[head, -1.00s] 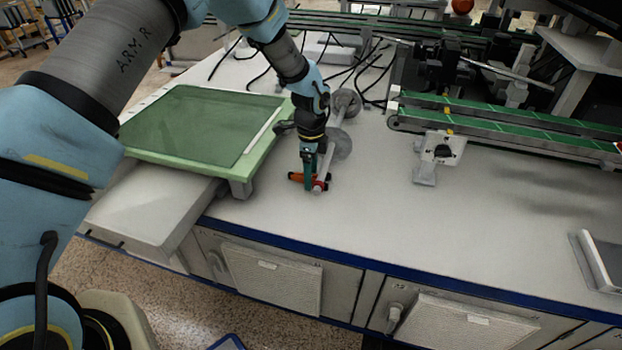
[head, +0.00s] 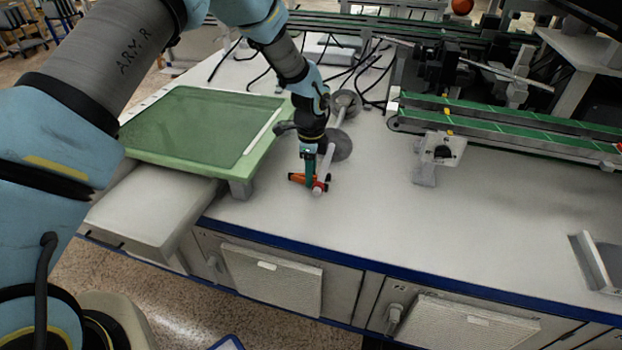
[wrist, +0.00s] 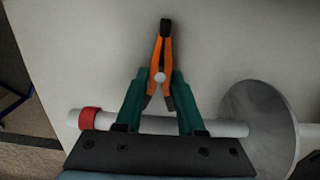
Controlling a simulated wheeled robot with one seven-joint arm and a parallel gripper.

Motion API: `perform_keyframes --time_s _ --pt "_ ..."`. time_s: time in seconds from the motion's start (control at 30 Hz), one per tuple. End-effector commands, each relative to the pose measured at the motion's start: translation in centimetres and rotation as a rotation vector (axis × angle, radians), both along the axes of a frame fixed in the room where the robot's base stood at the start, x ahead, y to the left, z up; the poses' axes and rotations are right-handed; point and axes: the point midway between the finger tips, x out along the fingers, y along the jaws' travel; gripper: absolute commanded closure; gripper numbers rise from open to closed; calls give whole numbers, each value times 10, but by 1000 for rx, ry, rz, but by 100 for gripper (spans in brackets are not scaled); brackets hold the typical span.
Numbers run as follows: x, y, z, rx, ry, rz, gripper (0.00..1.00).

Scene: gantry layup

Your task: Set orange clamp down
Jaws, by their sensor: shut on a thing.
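The orange clamp (wrist: 168,50) with black tips lies between the green fingers of my gripper (wrist: 158,85) in the wrist view. In the head view the clamp (head: 298,178) shows as a small orange piece at my gripper (head: 309,182), low over the light worktop near its front edge. My gripper is shut on the clamp. Whether the clamp touches the worktop I cannot tell. A white rod with a red ring (wrist: 90,119) crosses behind the fingers in the wrist view, and a grey disc (wrist: 258,125) is on it at the right.
A green-topped panel (head: 200,125) stands left of my gripper on the worktop (head: 390,215). A conveyor with green belts (head: 500,125) and a small white bracket (head: 437,155) are to the right. A grey tray (head: 597,262) is at the far right. The worktop's front middle is clear.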

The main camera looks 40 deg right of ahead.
Motion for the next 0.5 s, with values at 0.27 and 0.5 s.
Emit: perform_keyframes --time_s 0.27,0.5 --pt "0 0 9 -1 0 0 100" --pt "-12 18 17 4 2 -2 100"
